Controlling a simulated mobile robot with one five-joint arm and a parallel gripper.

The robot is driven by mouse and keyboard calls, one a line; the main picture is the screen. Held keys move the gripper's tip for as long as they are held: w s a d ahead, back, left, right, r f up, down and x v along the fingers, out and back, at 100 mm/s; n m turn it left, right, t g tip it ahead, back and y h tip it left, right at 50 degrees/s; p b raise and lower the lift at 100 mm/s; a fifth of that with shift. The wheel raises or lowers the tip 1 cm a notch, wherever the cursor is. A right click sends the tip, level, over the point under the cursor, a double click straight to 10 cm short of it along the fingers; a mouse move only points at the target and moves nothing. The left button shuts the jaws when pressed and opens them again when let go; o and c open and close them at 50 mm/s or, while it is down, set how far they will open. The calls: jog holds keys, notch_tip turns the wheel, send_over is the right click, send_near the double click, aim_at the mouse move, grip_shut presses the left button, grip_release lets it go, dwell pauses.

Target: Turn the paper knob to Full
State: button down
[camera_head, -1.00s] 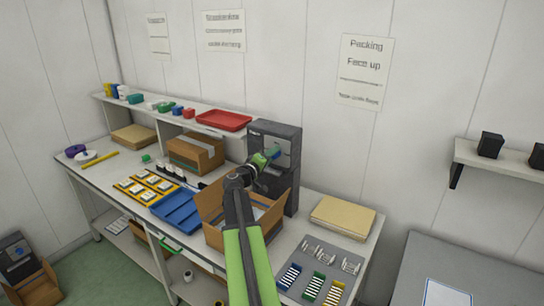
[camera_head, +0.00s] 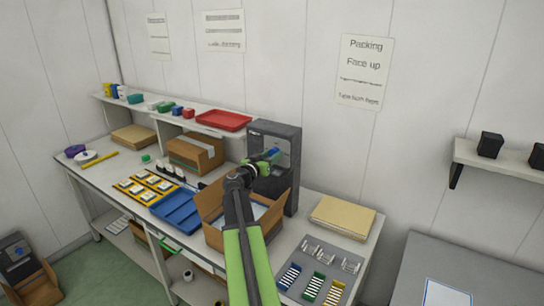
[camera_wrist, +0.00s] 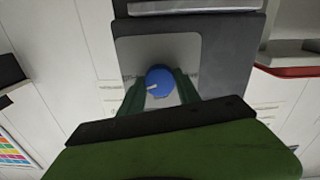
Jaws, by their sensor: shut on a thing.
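The blue round paper knob (camera_wrist: 160,82) sits on the grey front plate of a dark dispenser. In the wrist view a white pointer mark on it points left and slightly down. Small print flanks the knob but is too blurred to read. The green fingers of my gripper (camera_wrist: 158,92) stand on both sides of the knob, closed on it. In the head view my gripper (camera_head: 266,161) reaches the front of the dispenser (camera_head: 291,140), and a bit of blue shows by its fingertips.
An open cardboard box (camera_head: 213,222) stands in front of the dispenser, under my arm. A blue tray (camera_head: 178,212) lies left of it, and a closed carton (camera_head: 196,150) stands behind. Tan folders (camera_head: 342,217) lie at right. A red tray (camera_head: 224,120) is on the shelf.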

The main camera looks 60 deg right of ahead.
jog(key=shift+s+m, duration=0.1)
jog(key=shift+m, duration=1.9)
jog(key=c, duration=0.9)
grip_release()
jog(key=shift+o, duration=0.2)
jog(key=shift+a, duration=0.1)
jog(key=a, duration=1.7)
jog(key=shift+a, duration=0.15)
